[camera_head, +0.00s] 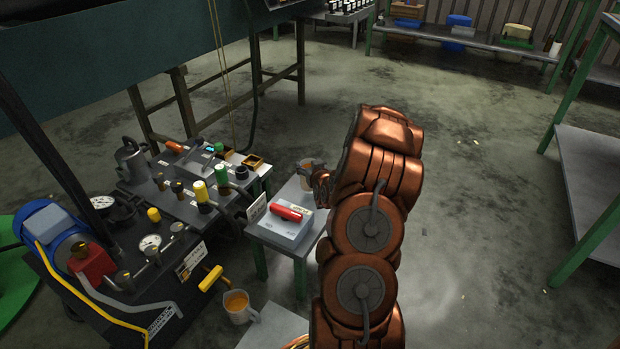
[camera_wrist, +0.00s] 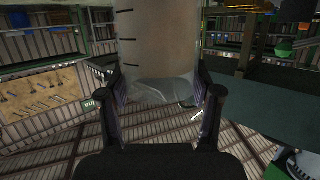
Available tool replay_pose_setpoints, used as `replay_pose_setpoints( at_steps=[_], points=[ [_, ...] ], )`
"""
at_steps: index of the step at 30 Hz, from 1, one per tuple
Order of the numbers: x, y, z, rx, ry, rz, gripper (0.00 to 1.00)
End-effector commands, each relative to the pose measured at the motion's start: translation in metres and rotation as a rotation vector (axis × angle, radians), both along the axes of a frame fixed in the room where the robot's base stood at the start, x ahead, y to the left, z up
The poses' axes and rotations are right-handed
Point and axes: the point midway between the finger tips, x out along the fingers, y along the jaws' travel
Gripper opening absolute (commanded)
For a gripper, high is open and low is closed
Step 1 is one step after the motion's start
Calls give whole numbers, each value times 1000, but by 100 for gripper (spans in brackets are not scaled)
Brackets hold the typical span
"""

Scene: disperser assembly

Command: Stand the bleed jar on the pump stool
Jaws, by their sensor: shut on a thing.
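My gripper (camera_wrist: 163,110) is shut on a clear jar (camera_wrist: 158,60) with dark level marks, the likely bleed jar; its upper part runs out of the wrist view. In the head view, the jar (camera_head: 306,170) shows an amber tint just left of my arm. The gripper tips (camera_head: 321,184) there are partly hidden by my wrist. A low grey-topped stool (camera_head: 296,193) with green legs stands below and left of my arm. I cannot tell whether the jar touches it or is above it, nor whether this is the pump stool.
A grey box with a red cylinder (camera_head: 288,212) and a small sign (camera_head: 257,207) occupy the stool's near part. The pump bench with valves and gauges (camera_head: 150,243) is on the left. A mug of amber liquid (camera_head: 238,306) stands nearer. Floor on the right is clear.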

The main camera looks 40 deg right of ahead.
Motion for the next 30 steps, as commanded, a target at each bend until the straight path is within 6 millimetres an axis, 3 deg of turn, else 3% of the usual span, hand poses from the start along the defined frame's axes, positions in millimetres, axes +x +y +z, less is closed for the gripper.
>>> replay_pose_setpoints(
  at_steps=[9,22,23,30],
  points=[
    [0,0,-36,2,4,0,4],
    [0,0,-39,1,2,0,4],
    [0,0,-39,0,1,0,65],
    [0,0,-39,0,1,0,89]
  ],
)
